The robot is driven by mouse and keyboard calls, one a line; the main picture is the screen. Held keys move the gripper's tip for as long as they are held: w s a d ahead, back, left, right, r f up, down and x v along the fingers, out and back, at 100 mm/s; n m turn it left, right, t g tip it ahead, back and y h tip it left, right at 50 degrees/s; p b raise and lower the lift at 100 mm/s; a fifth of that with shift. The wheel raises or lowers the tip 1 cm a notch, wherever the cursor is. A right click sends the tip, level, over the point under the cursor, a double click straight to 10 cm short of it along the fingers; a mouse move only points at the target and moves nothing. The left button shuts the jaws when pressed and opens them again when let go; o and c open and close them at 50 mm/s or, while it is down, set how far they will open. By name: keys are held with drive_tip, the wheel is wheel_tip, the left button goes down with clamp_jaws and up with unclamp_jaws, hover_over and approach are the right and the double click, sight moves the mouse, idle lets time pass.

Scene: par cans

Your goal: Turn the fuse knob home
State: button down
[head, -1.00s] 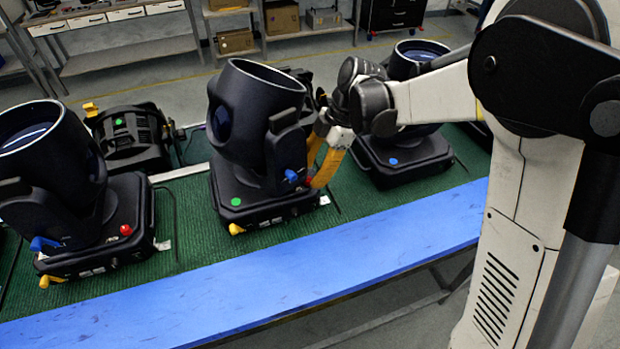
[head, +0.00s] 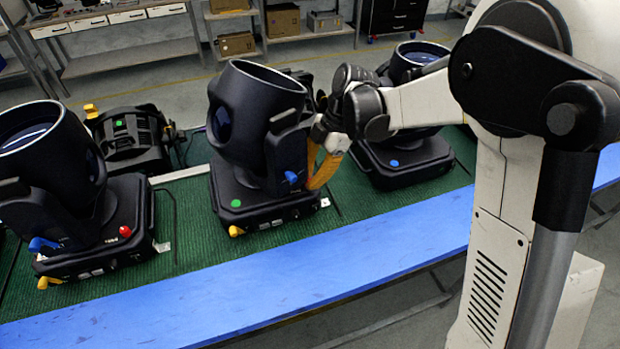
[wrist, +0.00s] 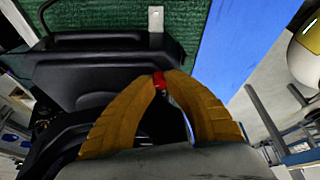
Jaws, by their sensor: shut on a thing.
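The fuse knob (wrist: 160,82) is small and red and shows in the wrist view between my fingertips. My gripper (wrist: 162,77), with yellow ribbed fingers, is shut on it. In the head view my gripper (head: 315,181) is at the right side of the middle moving-head light (head: 255,130), low by its base, and its fingers hide the knob there. How far the knob is turned cannot be told.
A blue lever (head: 291,177) sits just left of my fingers. Other lights stand left (head: 45,180) and right (head: 405,160) on the green mat (head: 185,215). The blue front strip (head: 250,285) is clear.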

drive_tip(key=n+g, duration=0.1)
drive_tip(key=n, duration=0.2)
drive_tip(key=shift+w+h, duration=0.1)
drive_tip(key=shift+h, duration=0.2)
drive_tip(key=c, duration=1.3)
unclamp_jaws()
drive_tip(key=shift+c, duration=0.2)
drive_tip(key=v, duration=1.2)
